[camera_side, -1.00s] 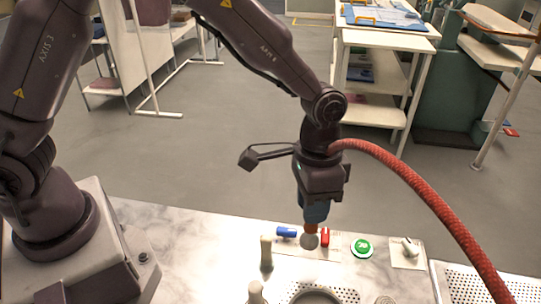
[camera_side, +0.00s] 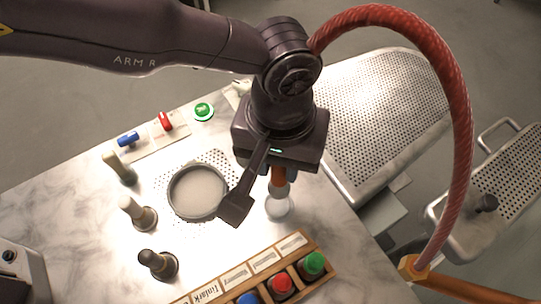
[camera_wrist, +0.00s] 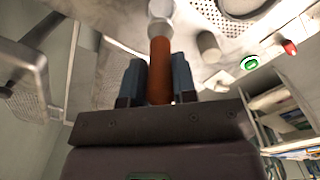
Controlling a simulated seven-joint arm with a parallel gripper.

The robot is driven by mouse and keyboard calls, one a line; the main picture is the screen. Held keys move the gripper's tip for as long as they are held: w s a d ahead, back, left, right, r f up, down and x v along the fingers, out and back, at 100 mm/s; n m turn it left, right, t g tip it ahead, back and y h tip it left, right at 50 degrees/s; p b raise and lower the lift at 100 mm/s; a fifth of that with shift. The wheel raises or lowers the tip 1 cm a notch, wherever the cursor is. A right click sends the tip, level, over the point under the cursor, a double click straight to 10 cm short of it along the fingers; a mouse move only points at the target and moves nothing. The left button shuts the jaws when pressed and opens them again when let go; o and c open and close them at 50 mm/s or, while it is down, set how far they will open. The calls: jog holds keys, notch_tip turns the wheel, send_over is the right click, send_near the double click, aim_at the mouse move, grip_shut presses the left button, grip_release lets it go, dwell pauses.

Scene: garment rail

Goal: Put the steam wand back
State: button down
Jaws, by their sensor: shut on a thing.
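My gripper (camera_side: 277,178) is shut on the orange handle of the steam wand (camera_side: 279,176), which points downward with a grey rounded end. In the wrist view the wand's orange handle (camera_wrist: 160,68) stands between the two blue-grey fingers of my gripper (camera_wrist: 160,75). A pale round fixture (camera_side: 278,208) on the marble counter sits just below the wand's end, and it also shows in the wrist view (camera_wrist: 160,8). I cannot tell whether the wand touches it. A red hose (camera_side: 459,130) arcs from my wrist to the lower right.
A round ring (camera_side: 197,191) lies left of the wand. Several posts (camera_side: 137,212) stand farther left. Blue (camera_side: 128,139) and red (camera_side: 165,122) switches and a green button (camera_side: 203,110) line the back. A wooden rack (camera_side: 300,270) with coloured knobs is in front. A perforated board (camera_side: 375,110) is right.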

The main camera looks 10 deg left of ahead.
aim_at(278, 185)
jog(key=shift+f, duration=2.25)
jog(key=shift+f, duration=0.7)
jog(key=shift+f, duration=0.3)
jog(key=shift+f, duration=0.3)
dwell(0.6)
jog(key=c, duration=0.5)
grip_release()
dwell(0.4)
jog(key=shift+r, duration=3.8)
